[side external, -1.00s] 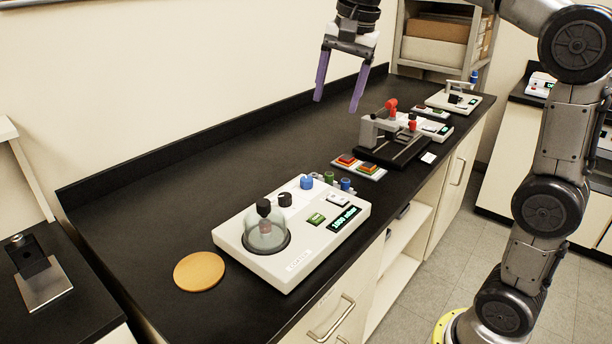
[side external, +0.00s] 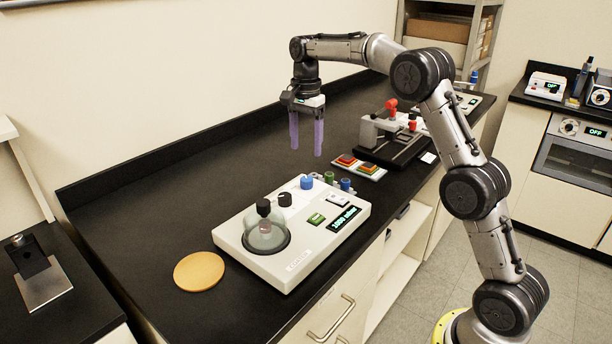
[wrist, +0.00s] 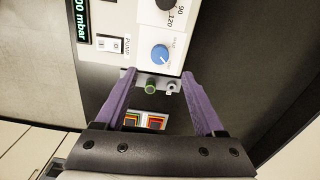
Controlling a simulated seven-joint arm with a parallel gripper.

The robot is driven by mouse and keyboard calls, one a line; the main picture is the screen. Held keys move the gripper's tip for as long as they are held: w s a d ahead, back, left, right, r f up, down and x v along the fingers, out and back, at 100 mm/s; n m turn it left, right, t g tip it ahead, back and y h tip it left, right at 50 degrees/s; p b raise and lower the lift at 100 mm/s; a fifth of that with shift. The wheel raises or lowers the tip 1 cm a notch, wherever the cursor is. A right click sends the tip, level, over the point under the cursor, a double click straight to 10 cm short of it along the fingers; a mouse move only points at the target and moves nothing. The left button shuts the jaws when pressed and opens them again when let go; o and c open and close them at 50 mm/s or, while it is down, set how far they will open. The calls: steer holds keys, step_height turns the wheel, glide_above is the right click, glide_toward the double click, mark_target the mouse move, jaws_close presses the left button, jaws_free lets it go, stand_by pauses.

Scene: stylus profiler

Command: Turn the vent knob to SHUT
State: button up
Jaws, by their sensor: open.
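The coater (side external: 262,262) is a white box on the black bench with a glass dome on its left half. A blue knob (side external: 307,182) at its far edge appears to be the vent knob. The same blue knob (wrist: 160,53) shows in the wrist view with a pale pointer mark; the small lettering around it is not readable. My gripper (side external: 306,150) points down with its purple fingers apart and empty, above the far end of the coater. In the wrist view my gripper (wrist: 159,73) has the blue knob just beyond and between its fingertips, apart from both.
A black knob (side external: 285,199) marked with numbers sits near the blue one. A green fitting (side external: 330,177), a pump switch (side external: 338,201) and a display (side external: 343,219) are close by. Trays of coloured pieces (side external: 346,160) lie behind. An orange disc (side external: 199,271) lies at the left.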

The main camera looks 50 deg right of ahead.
mark_target(306, 179)
step_height(306, 179, down, 10)
steer(key=shift+r, duration=0.15)
stand_by(0.3)
jaws_close()
